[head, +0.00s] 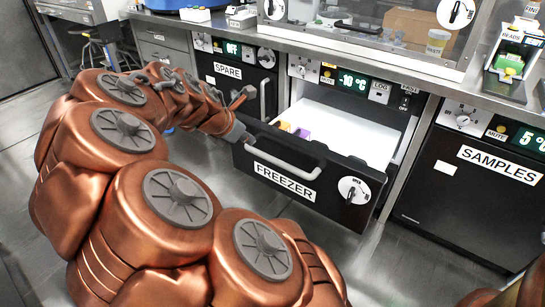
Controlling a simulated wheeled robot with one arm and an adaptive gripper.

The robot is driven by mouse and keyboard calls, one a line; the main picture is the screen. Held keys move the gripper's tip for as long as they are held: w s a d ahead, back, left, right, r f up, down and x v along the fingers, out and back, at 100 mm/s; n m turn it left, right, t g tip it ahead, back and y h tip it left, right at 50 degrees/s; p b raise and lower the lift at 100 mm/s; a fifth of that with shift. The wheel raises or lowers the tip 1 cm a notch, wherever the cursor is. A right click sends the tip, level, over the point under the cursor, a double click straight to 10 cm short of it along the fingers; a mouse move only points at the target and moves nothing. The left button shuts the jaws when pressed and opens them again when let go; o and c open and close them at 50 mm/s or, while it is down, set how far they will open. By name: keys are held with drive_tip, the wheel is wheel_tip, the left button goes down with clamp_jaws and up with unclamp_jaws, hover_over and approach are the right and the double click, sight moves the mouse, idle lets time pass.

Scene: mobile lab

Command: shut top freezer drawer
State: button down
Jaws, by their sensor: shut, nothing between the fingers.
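The top freezer drawer (315,198) stands pulled out from its cabinet under the bench. My gripper (246,138) is shut and empty at the left end of the drawer front, close to the handle's left end. Whether it touches the handle or front cannot be told. My copper-coloured arm reaches in from the left.
The freezer's panel (355,83) reads -16 °C above the drawer. A dark SPARE unit (232,75) stands on the left and a SAMPLES unit (478,175) on the right, both closed. Grey floor (400,265) is open in front. A stool (95,45) stands far left.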

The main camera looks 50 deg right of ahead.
wheel_tip(320, 180, down, 4)
drive_tip(key=w+d+r+n+b, duration=0.1)
drive_tip(key=w+d+n+b, duration=0.1)
drive_tip(key=d, duration=0.1)
drive_tip(key=b, duration=0.4)
approach(277, 142)
drive_tip(key=shift+h, duration=0.4)
drive_tip(key=shift+a+f+x, duration=0.15)
drive_tip(key=shift+x, duration=1.4)
drive_tip(key=shift+a+f+x, duration=0.15)
drive_tip(key=shift+x, duration=1.4)
drive_tip(key=shift+s, duration=0.1)
drive_tip(key=shift+d+n+p, duration=0.1)
drive_tip(key=shift+n+p, duration=0.2)
drive_tip(key=shift+p, duration=0.05)
